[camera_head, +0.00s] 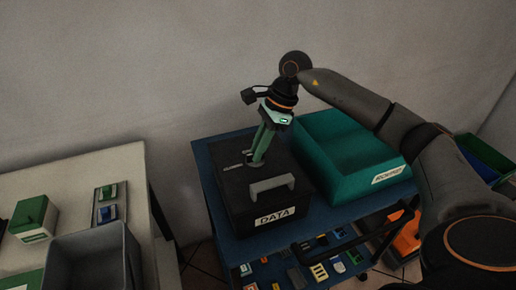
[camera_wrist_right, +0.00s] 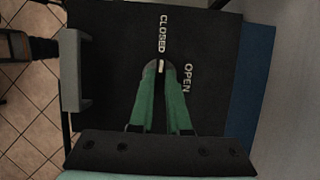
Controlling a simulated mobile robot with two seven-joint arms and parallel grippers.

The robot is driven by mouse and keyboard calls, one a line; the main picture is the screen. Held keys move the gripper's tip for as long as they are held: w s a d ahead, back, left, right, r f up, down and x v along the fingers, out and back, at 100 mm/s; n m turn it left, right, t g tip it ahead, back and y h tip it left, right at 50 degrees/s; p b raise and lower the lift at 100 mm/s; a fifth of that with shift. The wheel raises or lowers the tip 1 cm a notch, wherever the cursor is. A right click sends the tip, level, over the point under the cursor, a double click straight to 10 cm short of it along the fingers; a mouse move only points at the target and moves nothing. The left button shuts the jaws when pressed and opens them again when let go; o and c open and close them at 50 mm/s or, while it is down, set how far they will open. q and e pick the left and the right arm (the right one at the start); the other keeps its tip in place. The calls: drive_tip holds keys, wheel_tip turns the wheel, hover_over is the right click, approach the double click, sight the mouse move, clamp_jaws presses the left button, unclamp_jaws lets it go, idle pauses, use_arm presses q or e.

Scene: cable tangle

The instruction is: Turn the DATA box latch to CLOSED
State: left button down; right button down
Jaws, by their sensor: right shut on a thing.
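The black DATA box (camera_head: 235,205) stands on the blue cart top, with its lid down and a grey handle (camera_head: 271,187) on the front. My right gripper (camera_head: 256,160) reaches down onto the lid with its green fingers. In the right wrist view, the fingertips (camera_wrist_right: 161,68) are shut on the latch, mostly hidden between them. A small white mark (camera_wrist_right: 161,66) shows at the tips, beside the end of the word CLOSED (camera_wrist_right: 163,33). The word OPEN (camera_wrist_right: 187,78) is to the right of the fingers. My left gripper is not in view.
A teal bin (camera_head: 345,165) stands right of the box on the cart (camera_head: 222,152). A lower shelf holds several small parts. At left, a pale table carries a grey bin (camera_head: 92,262) and green and blue blocks.

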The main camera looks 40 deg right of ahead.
idle(0.5)
drive_tip(key=c, duration=0.9)
unclamp_jaws()
drive_tip(key=v, duration=1.2)
drive_tip(key=shift+d+r, duration=0.1)
drive_tip(key=shift+r, duration=0.15)
